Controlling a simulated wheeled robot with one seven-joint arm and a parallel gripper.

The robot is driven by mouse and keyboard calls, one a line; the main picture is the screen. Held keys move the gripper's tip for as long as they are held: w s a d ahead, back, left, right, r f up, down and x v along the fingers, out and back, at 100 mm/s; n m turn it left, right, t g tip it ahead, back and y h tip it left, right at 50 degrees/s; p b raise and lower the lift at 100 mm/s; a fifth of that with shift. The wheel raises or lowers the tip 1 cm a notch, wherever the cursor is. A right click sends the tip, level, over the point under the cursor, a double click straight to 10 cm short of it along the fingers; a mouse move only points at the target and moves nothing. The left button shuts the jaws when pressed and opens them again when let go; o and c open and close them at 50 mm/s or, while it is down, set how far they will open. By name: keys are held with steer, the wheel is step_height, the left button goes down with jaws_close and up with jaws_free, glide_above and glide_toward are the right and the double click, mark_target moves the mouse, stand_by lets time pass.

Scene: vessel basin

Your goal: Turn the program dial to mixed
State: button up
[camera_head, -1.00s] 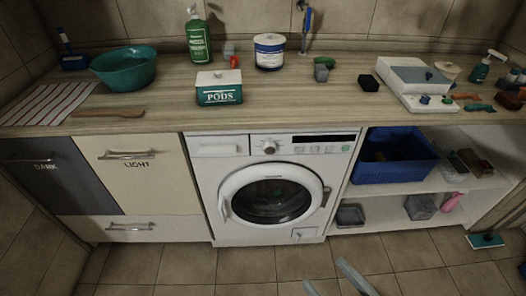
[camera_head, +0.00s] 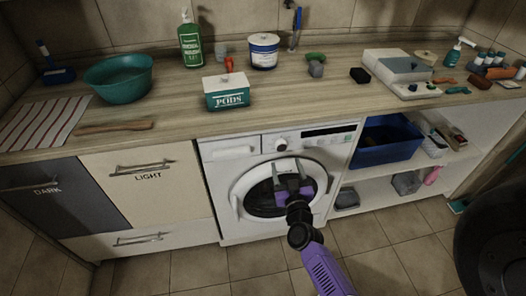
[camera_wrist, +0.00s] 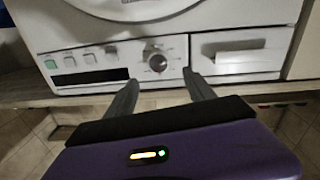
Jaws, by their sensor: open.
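The program dial (camera_head: 281,145) is a round knob on the washing machine's front panel, between the detergent drawer (camera_head: 236,150) and the dark display (camera_head: 328,132). In the wrist view, which looks upside down, the dial (camera_wrist: 157,62) is silver with a dark centre. Its program marks are too small to read. My gripper (camera_head: 291,168) is open and empty in front of the door, just below the dial in the head view. In the wrist view the fingertips (camera_wrist: 160,77) are spread on either side of the dial's line, apart from it.
The round washer door (camera_head: 242,190) is behind my gripper. Above is a wooden counter (camera_head: 160,100) with a teal PODS box (camera_head: 229,99), green bottle (camera_head: 191,42) and basin (camera_head: 118,84). A blue bin (camera_head: 388,148) sits on the shelf at right. The floor in front is clear.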

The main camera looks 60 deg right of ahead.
mark_target(282, 147)
steer(key=shift+n, duration=0.4)
steer(key=shift+b+x, duration=0.45)
steer(key=shift+x, duration=3.4)
steer(key=shift+s, duration=0.1)
steer(key=c, duration=1.4)
steer(key=shift+o, duration=0.2)
steer(key=shift+m, duration=0.3)
